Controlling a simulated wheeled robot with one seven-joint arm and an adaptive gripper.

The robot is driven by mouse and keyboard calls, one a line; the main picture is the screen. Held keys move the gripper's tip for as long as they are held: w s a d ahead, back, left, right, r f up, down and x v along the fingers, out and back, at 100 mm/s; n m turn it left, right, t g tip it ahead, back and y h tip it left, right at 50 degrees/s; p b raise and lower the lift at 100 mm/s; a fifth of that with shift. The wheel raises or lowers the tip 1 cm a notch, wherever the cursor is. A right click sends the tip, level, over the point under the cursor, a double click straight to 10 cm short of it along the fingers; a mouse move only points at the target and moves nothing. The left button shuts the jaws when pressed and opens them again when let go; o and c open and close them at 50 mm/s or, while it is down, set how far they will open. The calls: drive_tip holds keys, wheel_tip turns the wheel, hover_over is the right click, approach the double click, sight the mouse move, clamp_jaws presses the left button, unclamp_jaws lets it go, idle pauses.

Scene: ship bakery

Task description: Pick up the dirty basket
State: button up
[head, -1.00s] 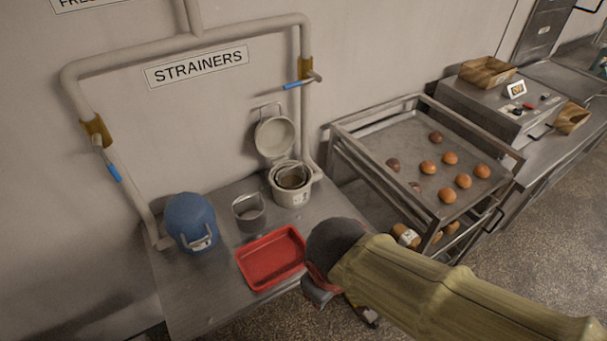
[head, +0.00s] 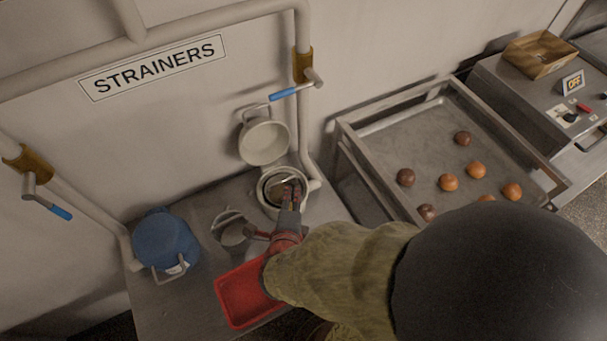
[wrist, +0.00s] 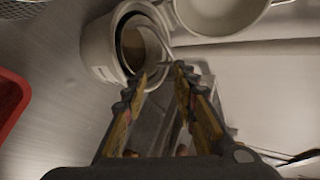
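The basket's inside looks brownish, which may be dirt. My gripper (head: 290,190) is over the pot's near side and hides part of the basket. In the wrist view, the pot (wrist: 98,50) and basket (wrist: 137,40) lie just beyond my fingertips. My gripper (wrist: 160,76) is open with a narrow gap. A thin bright strip, perhaps a rim or handle, shows near the tips; I cannot tell whether they touch it.
A red tray (head: 235,300) lies under my forearm. A grey metal strainer (head: 233,232) and a blue lidded pot (head: 165,240) stand left. A rack (head: 395,130) with buns stands right.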

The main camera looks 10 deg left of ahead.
sight(281, 183)
drive_tip(key=n, duration=0.1)
drive_tip(key=a+n, duration=0.1)
drive_tip(key=n, duration=0.1)
drive_tip(key=shift+w+a+r+y, duration=0.35)
drive_tip(key=shift+y, duration=0.05)
drive_tip(key=shift+s+a+r+n, duration=0.1)
drive_tip(key=shift+a+n, duration=0.2)
drive_tip(key=shift+n, duration=0.5)
drive_tip(key=shift+s+n, duration=0.15)
drive_tip(key=shift+n, duration=0.55)
drive_tip(key=shift+b+x, duration=0.35)
drive_tip(key=shift+x, duration=0.75)
drive_tip(key=x, duration=0.2)
drive_tip(key=b+x, duration=0.1)
drive_tip(key=x, duration=0.2)
drive_tip(key=shift+w+a, duration=0.3)
drive_tip(key=shift+c, duration=0.7)
clamp_jaws()
